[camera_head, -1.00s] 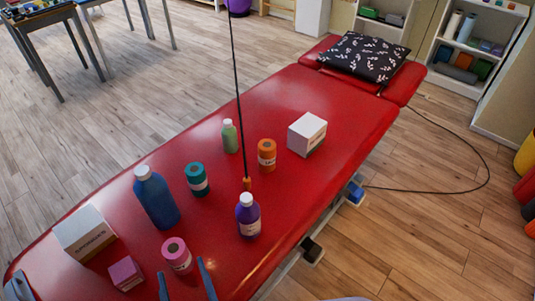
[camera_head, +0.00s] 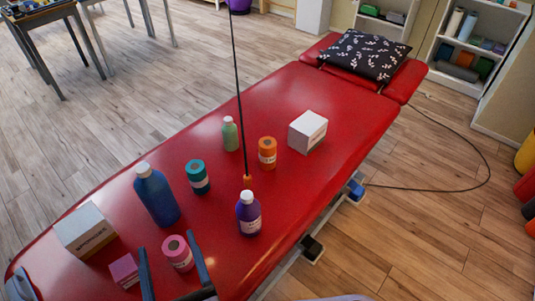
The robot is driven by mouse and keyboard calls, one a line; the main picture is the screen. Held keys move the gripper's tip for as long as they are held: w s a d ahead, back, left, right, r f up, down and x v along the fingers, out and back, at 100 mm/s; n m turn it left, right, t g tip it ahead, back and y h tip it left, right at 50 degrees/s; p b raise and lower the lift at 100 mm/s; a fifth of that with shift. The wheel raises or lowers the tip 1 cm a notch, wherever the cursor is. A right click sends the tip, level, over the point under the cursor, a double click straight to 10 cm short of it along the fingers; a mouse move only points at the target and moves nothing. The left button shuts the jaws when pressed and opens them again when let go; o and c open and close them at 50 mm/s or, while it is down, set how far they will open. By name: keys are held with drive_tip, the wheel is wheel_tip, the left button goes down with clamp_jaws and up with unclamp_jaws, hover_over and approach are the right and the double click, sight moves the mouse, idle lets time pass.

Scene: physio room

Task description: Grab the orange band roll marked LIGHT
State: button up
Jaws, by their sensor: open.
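The orange band roll (camera_head: 267,153) stands upright on the red treatment table (camera_head: 335,118), between a green bottle on its left and a white box on its right. It has a pale label whose lettering is too small to read. My gripper (camera_head: 166,241) enters from the bottom edge with two dark blue-grey fingers spread apart. It is open and empty, well short of the orange roll, nearer the front left. A pink roll (camera_head: 177,252) shows between the fingers; I cannot tell how high the fingers are above it.
A teal roll (camera_head: 198,177), blue bottle (camera_head: 157,197), purple bottle (camera_head: 248,214) and green bottle (camera_head: 230,134) stand around. A thin dark rod (camera_head: 240,95) rises beside the orange roll. White boxes (camera_head: 306,132) and a pink box (camera_head: 125,271) also stand there. The table's right side is bare.

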wheel_tip(320, 180, up, 15)
drive_tip(key=w+d+f+m+g+h+b, duration=0.1)
drive_tip(key=w+d+f+m+g+h, duration=0.15)
drive_tip(key=f+m, duration=0.35)
drive_tip(key=w+d+f+m+g+h, duration=0.1)
drive_tip(key=w+d+f+m+g, duration=0.2)
drive_tip(key=f, duration=0.5)
drive_tip(key=w+d+f+m+g+h+b, duration=0.1)
drive_tip(key=w+f+m+g, duration=0.1)
drive_tip(key=f+m+g, duration=0.4)
drive_tip(key=w+a+m+y, duration=0.2)
drive_tip(key=w+m, duration=0.2)
drive_tip(key=m, duration=0.1)
wheel_tip(320, 180, up, 19)
drive_tip(key=m+t+b, duration=0.2)
drive_tip(key=m+t, duration=1)
drive_tip(key=m, duration=0.6)
hover_over(272, 148)
drive_tip(key=a+v, duration=0.1)
drive_tip(key=v, duration=0.4)
drive_tip(key=shift+h, duration=0.55)
drive_tip(key=f, duration=2.5)
drive_tip(key=shift+w+d+f, duration=0.1)
drive_tip(key=shift+w+d, duration=0.05)
drive_tip(key=shift+d, duration=0.1)
